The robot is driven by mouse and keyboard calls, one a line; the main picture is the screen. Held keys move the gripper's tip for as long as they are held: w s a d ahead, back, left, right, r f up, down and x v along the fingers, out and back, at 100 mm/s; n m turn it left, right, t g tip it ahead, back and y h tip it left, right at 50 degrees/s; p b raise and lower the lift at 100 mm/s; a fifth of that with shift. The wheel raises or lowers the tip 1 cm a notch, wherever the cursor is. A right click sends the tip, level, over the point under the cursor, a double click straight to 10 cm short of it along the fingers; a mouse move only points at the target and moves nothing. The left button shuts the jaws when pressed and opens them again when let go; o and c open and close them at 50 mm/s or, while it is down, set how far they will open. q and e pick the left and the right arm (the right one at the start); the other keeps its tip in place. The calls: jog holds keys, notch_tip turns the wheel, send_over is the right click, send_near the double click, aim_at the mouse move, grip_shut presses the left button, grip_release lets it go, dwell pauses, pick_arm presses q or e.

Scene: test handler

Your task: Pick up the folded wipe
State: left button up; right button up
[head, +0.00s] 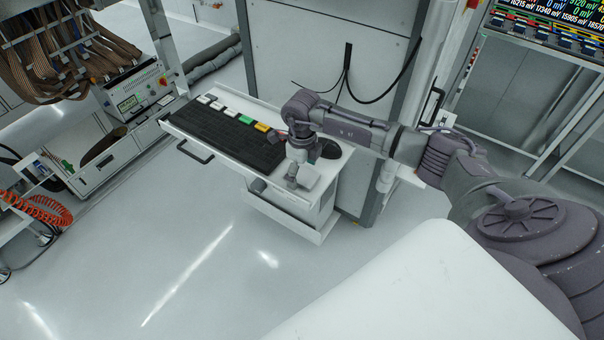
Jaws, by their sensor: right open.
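My right gripper (292,182) is over the right end of a white pull-out shelf (222,172), close to its front edge. It points down, is open, and is small in the picture. A small pale grey, box-like shape (309,177) shows right beside the fingers. I cannot tell whether it is the folded wipe or part of my gripper, nor whether the fingers touch it. No other folded wipe can be made out; the gripper and wrist hide part of the shelf's right end. My left gripper is not in view.
A black keyboard (222,132) fills the shelf's left and middle, with white, green and yellow blocks (246,119) behind it. A dark rounded object (331,149) lies right of my wrist. A cabinet panel (310,45) rises behind. The floor (190,260) in front is clear.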

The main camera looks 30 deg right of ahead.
aim_at(302, 174)
jog(key=c, duration=0.8)
jog(key=shift+c, duration=0.2)
jog(key=shift+r, duration=0.25)
notch_tip(302, 174, up, 4)
jog(key=shift+w+f+b, duration=0.1)
jog(key=shift+f+b, duration=0.1)
jog(key=shift+b, duration=0.6)
jog(key=s+r+b, duration=0.2)
jog(key=s+r, duration=0.5)
jog(key=s, duration=0.5)
jog(key=shift+d, duration=0.4)
